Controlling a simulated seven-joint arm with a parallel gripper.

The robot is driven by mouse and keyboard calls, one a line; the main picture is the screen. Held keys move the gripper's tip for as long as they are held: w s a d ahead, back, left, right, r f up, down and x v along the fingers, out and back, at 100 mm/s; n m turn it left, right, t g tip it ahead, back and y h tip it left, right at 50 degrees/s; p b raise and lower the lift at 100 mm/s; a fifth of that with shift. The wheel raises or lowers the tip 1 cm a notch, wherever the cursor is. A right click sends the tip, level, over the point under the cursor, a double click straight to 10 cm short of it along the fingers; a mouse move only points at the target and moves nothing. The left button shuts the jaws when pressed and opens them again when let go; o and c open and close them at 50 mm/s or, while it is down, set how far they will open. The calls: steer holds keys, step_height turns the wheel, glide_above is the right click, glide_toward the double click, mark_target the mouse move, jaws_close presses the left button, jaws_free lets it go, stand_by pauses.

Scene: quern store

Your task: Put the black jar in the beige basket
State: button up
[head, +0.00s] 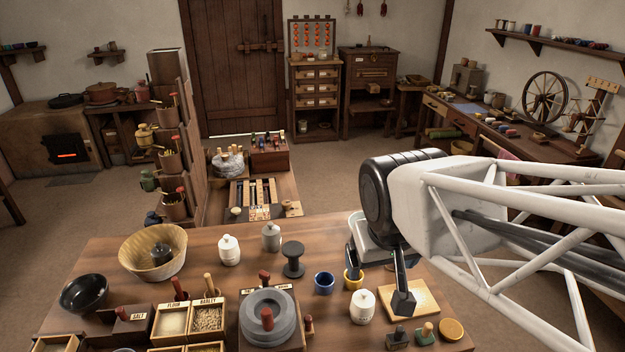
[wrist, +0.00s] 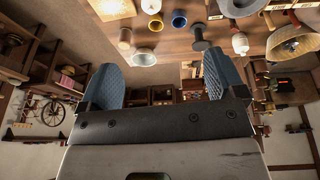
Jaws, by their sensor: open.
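The beige basket (head: 135,262) is a wide woven bowl at the left of the table. The black jar (head: 161,252), dark with a small knob on its lid, sits inside it, its lower part resting in the bowl. The basket also shows in the wrist view (wrist: 297,38) at the upper right. My gripper (head: 378,284) is open and empty at the right side of the table, well away from the basket. Its two blue-grey fingers stand apart in the wrist view (wrist: 160,80).
A yellow cup (head: 353,279) and white jar (head: 363,306) are close to my fingers. A black bowl (head: 84,293) and grain boxes line the front.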

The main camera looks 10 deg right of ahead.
steer(key=s, duration=0.3)
steer(key=shift+s+a+f+g+y, duration=0.1)
steer(key=shift+s+g+y, duration=0.1)
steer(key=shift+g+y, duration=0.15)
